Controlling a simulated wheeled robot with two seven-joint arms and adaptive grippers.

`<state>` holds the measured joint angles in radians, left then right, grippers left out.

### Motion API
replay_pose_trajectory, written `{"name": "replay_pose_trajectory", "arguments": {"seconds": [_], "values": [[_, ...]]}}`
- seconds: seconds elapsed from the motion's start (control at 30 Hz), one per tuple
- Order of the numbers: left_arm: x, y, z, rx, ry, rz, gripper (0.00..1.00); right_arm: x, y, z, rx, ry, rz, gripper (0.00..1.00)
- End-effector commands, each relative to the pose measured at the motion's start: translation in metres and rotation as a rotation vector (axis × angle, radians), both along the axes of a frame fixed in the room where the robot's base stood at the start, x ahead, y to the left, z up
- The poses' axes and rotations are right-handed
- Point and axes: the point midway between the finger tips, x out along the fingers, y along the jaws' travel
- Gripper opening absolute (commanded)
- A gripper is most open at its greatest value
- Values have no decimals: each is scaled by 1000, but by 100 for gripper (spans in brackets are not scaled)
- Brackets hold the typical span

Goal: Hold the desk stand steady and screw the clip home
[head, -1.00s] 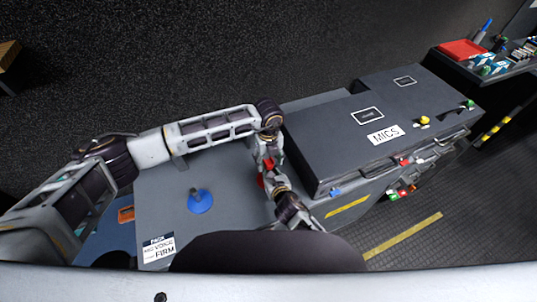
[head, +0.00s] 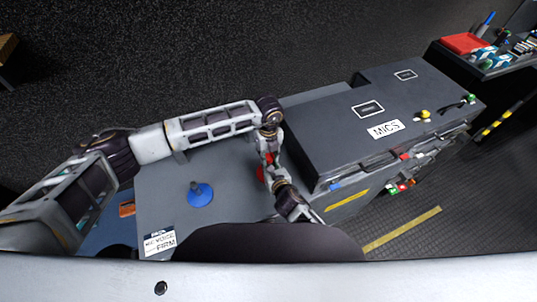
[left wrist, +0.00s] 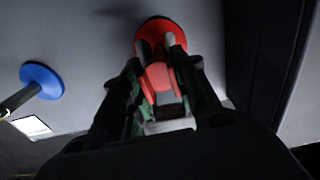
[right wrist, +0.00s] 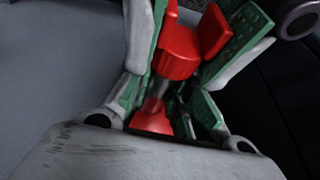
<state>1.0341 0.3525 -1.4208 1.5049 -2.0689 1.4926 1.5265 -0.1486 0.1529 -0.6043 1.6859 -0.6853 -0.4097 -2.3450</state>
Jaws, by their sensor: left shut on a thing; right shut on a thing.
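The red desk stand has a round base (left wrist: 158,34) flat on the grey top, just left of the dark case; its cone also shows in the right wrist view (right wrist: 152,122). The red clip (right wrist: 178,52) sits at the top of the stand's short stem. My left gripper (head: 268,158) is shut on the stand from the far side; its fingers flank the red parts in the left wrist view. My right gripper (right wrist: 190,45) is shut on the clip from the near side. The fingers hide most of the stem, so the thread cannot be seen.
A blue stand (head: 200,195) stands on the grey top (head: 235,205) to the left, near a printed card (head: 160,241). The dark MICS case (head: 345,145) rises close on the right. Coloured clips hang along its front edge. A red box (head: 465,44) lies far right.

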Motion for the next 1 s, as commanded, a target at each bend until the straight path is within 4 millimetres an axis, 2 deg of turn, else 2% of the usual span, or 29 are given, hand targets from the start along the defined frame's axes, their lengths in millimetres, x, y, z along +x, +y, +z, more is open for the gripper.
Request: {"name": "replay_pose_trajectory", "arguments": {"seconds": [0.03,0.2,0.57,1.0], "values": [[0,0,0,0,0,0,32,0,0,0,0,0,0,0],[0,0,0,0,0,0,51,0,0,0,0,0,-1,0],[0,0,2,0,0,0,51,0,0,0,0,0,-1,0],[1,0,38,-1,-1,1,51,0,0,0,0,0,-1,0]]}}
